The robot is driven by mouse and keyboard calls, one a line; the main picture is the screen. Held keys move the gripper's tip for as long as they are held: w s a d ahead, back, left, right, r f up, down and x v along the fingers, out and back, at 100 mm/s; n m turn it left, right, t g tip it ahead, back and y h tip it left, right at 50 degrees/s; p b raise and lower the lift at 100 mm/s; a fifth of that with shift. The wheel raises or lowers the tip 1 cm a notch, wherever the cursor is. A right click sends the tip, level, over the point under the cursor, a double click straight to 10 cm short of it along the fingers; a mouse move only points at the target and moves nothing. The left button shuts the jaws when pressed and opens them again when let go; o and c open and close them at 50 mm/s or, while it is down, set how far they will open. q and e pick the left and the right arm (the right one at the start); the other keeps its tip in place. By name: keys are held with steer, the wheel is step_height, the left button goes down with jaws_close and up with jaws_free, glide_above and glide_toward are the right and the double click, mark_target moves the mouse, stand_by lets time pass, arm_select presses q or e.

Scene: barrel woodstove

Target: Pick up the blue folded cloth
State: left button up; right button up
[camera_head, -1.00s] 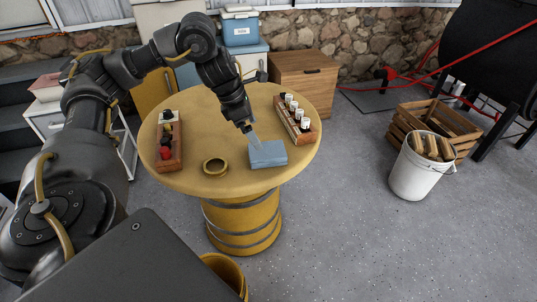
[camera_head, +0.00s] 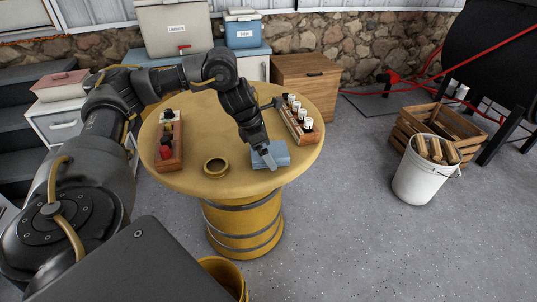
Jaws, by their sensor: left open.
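The blue folded cloth (camera_head: 281,156) lies flat on the round yellow table (camera_head: 208,107), near its front right edge. My left gripper (camera_head: 268,160) points down at the cloth from above, with its fingers overlapping the cloth's left part in the picture. The gripper is open. Whether the fingertips touch the cloth, I cannot tell. The gripper hides part of the cloth. My right gripper is not in view.
A wooden rack with white-capped bottles (camera_head: 299,121) stands just behind the cloth to the right. A brass ring-like dish (camera_head: 215,168) sits to the left of the cloth. Another wooden tray with small items (camera_head: 169,142) is at the table's left. The table's middle is clear.

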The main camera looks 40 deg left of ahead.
arm_select(q)
steer(key=c, duration=1)
steer(key=shift+r, duration=0.15)
steer(key=shift+c, duration=0.2)
